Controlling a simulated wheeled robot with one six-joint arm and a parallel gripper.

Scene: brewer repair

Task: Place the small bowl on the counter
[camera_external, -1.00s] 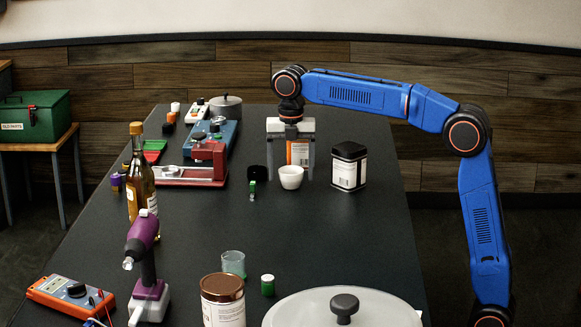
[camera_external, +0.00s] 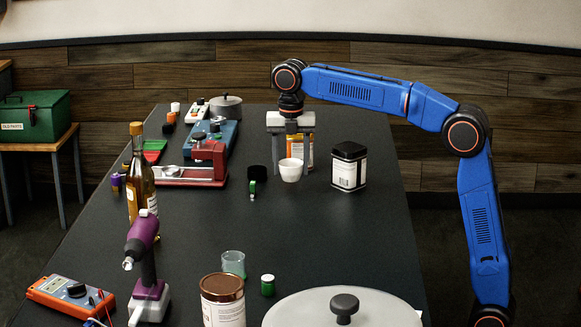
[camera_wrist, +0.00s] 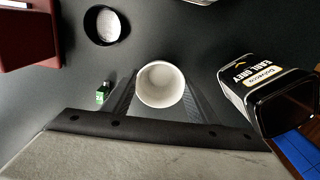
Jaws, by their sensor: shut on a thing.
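The small white bowl (camera_external: 290,170) is held between the fingers of my gripper (camera_external: 291,178), over the far middle of the dark counter (camera_external: 300,230). In the wrist view the bowl (camera_wrist: 160,84) sits upright between the two dark fingertips of my gripper (camera_wrist: 160,92), its empty inside facing the camera. My gripper is shut on it. The bowl appears slightly above the counter top.
A black and white tea tin (camera_external: 348,166) stands just right of the bowl, with an orange-labelled item (camera_external: 307,150) behind.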

